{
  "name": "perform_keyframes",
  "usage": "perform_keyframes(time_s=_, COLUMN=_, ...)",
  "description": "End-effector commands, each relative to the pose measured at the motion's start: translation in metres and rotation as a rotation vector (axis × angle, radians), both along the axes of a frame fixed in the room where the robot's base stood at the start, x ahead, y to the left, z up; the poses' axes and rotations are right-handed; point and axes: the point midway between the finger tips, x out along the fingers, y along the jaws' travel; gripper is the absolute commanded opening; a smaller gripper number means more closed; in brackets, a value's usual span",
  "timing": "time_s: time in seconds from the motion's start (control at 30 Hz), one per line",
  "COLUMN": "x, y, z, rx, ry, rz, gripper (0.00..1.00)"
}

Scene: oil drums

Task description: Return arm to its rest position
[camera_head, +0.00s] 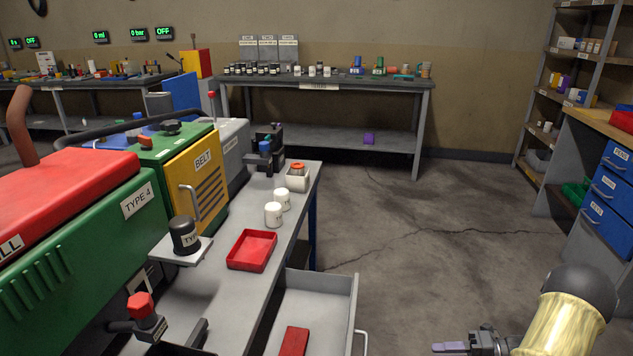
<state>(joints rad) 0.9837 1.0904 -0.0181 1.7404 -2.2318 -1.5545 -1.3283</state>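My arm shows at the bottom right, with a pale yellow link and a dark round joint. My gripper (452,347) is at the bottom edge, pointing left, over the floor to the right of the open drawer. One greyish-purple finger shows. The rest of the gripper is cut off by the frame edge, so I cannot tell whether it is open or shut. I see nothing held in the visible part.
A grey workbench (222,285) carries a red tray (252,250) and white containers (273,214). Its drawer (320,295) stands open, with a red block (294,342) inside. A green machine (85,240) stands left. Blue drawers (608,195) stand right. The middle floor is clear.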

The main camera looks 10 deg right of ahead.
Motion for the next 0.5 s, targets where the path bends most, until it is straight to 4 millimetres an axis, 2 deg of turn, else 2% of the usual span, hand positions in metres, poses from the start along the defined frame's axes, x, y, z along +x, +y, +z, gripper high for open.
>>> perform_keyframes(time_s=0.07, x=0.013, y=0.004, z=0.005, rx=-0.023, ry=0.017, rz=-0.030, gripper=0.32)
perform_keyframes(time_s=0.17, x=0.044, y=0.013, z=0.013, rx=-0.069, ry=0.061, rz=-0.116, gripper=0.32)
perform_keyframes(time_s=0.3, x=0.098, y=0.027, z=0.032, rx=-0.139, ry=0.162, rz=-0.322, gripper=0.32)
perform_keyframes(time_s=0.4, x=0.130, y=0.035, z=0.048, rx=-0.162, ry=0.247, rz=-0.494, gripper=0.32)
perform_keyframes(time_s=0.5, x=0.153, y=0.044, z=0.065, rx=-0.162, ry=0.336, rz=-0.669, gripper=0.32)
